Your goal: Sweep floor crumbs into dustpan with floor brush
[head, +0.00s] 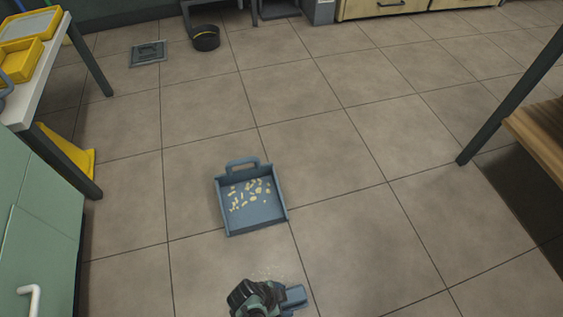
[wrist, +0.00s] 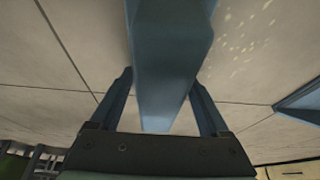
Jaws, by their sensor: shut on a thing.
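The blue-grey dustpan (head: 253,208) lies on the tiled floor in the middle of the head view, its handle pointing away from me. Many pale yellow crumbs (head: 250,192) lie inside it. My gripper (head: 262,300) is at the bottom of the head view, in front of the dustpan's open side. It is shut on the blue-grey floor brush (head: 294,296), whose handle (wrist: 165,70) runs between the two fingers in the wrist view. The wrist view also shows pale crumbs (wrist: 243,42) on the floor beside the brush and a blue-grey edge of the dustpan (wrist: 303,104). The bristles are hidden.
A table with yellow trays (head: 20,62) and a green cabinet (head: 40,225) stand at the left, with a yellow wedge-shaped object (head: 70,150) between them. A wooden-shelved table (head: 540,135) is at the right. The central floor is open.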

